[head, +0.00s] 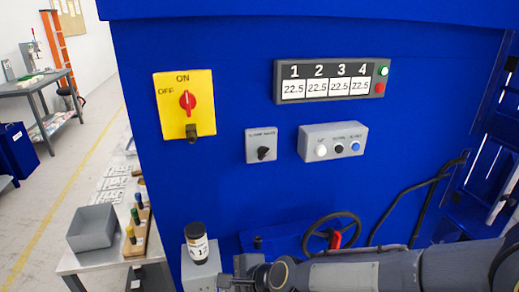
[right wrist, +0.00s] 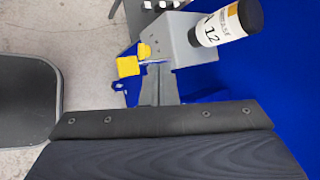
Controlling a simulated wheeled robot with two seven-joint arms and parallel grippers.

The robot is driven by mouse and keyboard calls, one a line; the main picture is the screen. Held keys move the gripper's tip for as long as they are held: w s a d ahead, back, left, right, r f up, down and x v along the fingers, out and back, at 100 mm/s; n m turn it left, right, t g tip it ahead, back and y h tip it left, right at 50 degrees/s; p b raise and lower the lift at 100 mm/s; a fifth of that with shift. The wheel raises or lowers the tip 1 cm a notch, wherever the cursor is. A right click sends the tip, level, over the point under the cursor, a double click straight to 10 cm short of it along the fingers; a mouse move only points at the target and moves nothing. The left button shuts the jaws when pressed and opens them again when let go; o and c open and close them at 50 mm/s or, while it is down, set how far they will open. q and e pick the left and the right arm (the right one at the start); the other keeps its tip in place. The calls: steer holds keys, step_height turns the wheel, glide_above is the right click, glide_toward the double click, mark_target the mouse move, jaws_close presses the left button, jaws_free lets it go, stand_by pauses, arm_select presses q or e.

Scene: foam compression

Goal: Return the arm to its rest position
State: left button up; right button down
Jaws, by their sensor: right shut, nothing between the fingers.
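My right arm (head: 380,273) comes in from the right along the bottom of the head view, in front of the blue machine (head: 230,60). My right gripper (head: 240,272) is at its left end, close to the grey box (head: 201,270) with the black-capped canister on it. The gripper is shut and empty. In the right wrist view the dark gripper body (right wrist: 160,125) fills the lower part, and the canister (right wrist: 228,22) is at upper right, apart from it. My left gripper is not in view.
A handwheel (head: 332,232) with a red part and black bent rails (head: 425,190) are near my arm. A yellow ON/OFF switch (head: 185,104) and a number display (head: 332,79) are on the panel.

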steer(key=s+d+r+n+t+h, duration=0.1)
steer(key=s+d+r+n, duration=0.25)
steer(key=d, duration=0.55)
steer(key=s+d+r+n, duration=0.2)
steer(key=d+n, duration=0.2)
steer(key=d, duration=0.5)
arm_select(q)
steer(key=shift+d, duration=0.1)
arm_select(e)
steer(key=s+d+f+n+h, duration=0.2)
steer(key=s+d+n, duration=0.3)
steer(key=s+d, duration=0.5)
steer(key=shift+s+d+h, duration=0.2)
steer(key=shift+d+h, duration=0.15)
steer(key=shift+h, duration=0.15)
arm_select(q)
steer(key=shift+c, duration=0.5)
